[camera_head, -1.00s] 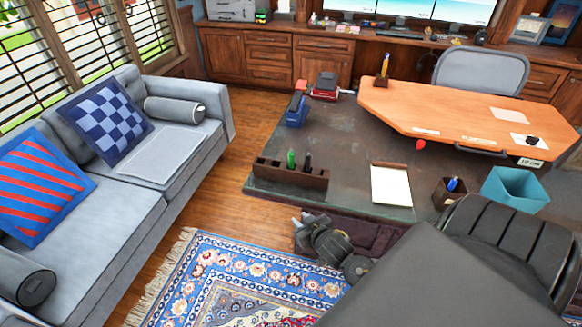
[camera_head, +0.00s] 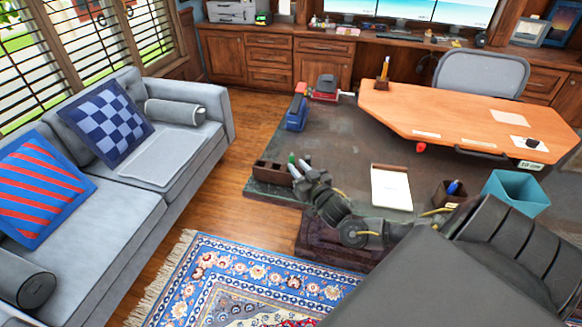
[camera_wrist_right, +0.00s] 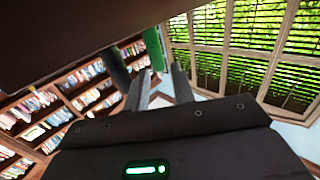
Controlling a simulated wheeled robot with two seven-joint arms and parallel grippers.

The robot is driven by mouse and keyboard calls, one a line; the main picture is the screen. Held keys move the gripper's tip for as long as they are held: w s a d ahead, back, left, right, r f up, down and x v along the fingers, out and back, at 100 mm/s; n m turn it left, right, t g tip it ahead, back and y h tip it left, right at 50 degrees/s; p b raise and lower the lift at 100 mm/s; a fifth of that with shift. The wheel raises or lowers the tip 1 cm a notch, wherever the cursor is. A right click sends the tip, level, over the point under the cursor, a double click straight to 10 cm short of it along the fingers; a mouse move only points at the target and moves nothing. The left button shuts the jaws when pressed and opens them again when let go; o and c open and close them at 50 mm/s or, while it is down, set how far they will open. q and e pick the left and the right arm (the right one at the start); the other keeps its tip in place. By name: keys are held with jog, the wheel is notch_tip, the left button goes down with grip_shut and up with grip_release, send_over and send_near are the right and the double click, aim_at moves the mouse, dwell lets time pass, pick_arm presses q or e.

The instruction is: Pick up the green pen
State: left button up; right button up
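The green pen (camera_head: 291,158) stands upright in the dark wooden pen holder (camera_head: 266,167) on the dark desk. My right gripper (camera_head: 302,163) is at the holder's right end, close beside the pen, and partly hides the holder. In the right wrist view the gripper (camera_wrist_right: 161,72) has its two fingers apart, with nothing held between them. The green pen (camera_wrist_right: 153,48) shows just beyond the fingertips there, in line with the gap, and a dark pen (camera_wrist_right: 117,68) is to its left. I cannot tell whether a finger touches either pen. My left gripper is not in view.
A notepad (camera_head: 391,187), a pen cup (camera_head: 449,194) and a teal bin (camera_head: 515,191) are right of my arm. A blue stapler-like object (camera_head: 296,113) lies behind the holder. The desk between holder and orange desktop (camera_head: 450,105) is mostly clear.

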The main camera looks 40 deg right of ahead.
aim_at(293, 160)
jog(key=shift+w+d+p, duration=0.2)
jog(key=shift+w+p, duration=0.05)
jog(key=shift+w, duration=0.5)
jog(key=shift+w+d+p, duration=0.15)
jog(key=shift+w+p, duration=0.1)
jog(key=shift+w, duration=0.55)
jog(key=shift+w+d+p, duration=0.2)
jog(key=shift+w+p, duration=0.05)
jog(key=shift+w, duration=0.75)
jog(key=shift+c, duration=0.2)
grip_shut()
